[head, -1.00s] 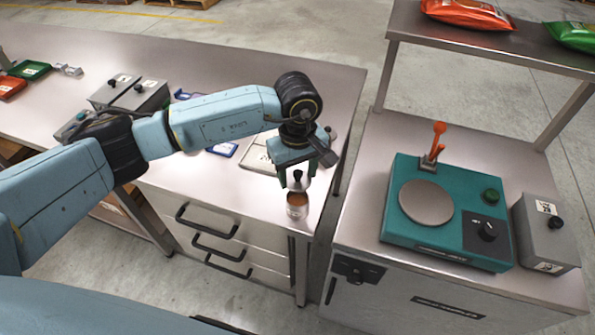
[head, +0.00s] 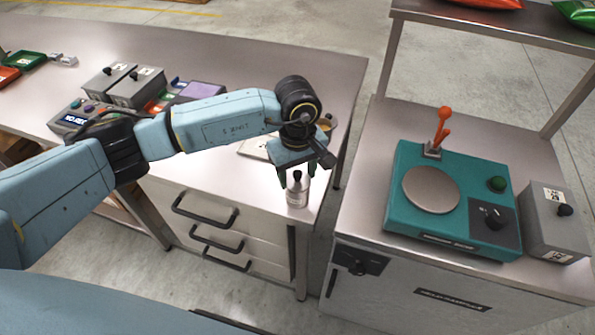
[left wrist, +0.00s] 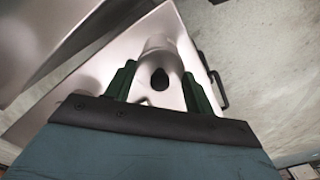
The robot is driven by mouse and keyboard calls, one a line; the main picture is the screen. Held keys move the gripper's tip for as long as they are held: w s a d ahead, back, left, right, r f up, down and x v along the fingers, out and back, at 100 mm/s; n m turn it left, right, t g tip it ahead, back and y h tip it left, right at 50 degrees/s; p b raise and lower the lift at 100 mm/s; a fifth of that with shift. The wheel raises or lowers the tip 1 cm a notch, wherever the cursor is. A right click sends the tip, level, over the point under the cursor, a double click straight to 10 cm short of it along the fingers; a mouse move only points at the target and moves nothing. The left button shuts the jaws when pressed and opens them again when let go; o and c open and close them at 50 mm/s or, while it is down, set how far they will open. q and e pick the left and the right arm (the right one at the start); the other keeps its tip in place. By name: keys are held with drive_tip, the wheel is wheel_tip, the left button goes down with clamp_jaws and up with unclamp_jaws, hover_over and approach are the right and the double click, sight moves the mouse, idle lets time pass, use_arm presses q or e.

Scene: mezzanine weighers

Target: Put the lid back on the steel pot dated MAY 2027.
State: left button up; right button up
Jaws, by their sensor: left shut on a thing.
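A small steel pot (head: 297,199) stands upright near the front right corner of the left bench. A lid with a black knob (head: 297,175) sits over its mouth, and no contents show; I cannot tell if it is fully seated. Any date on the pot is unreadable here. My left gripper (head: 298,173) points down with its green fingers shut on the lid. In the left wrist view the black knob (left wrist: 159,79) shows between the fingers. My right gripper is not in view.
Behind the gripper is an open round container (head: 326,123) with tan contents. Grey boxes with black knobs (head: 138,90) and a purple item (head: 200,91) stand further left. A teal scale (head: 398,207) is on the right bench, across a gap. The bench's front edge is close to the pot.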

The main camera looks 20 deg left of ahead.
use_arm(q)
drive_tip(key=b, duration=0.2)
drive_tip(key=shift+f+b, duration=0.2)
drive_tip(key=shift+b, duration=0.1)
idle(2.8)
drive_tip(key=o, duration=1.5)
drive_tip(key=shift+r, duration=0.15)
drive_tip(key=shift+r+p, duration=1.6)
drive_tip(key=shift+r, duration=1.8)
clamp_jaws()
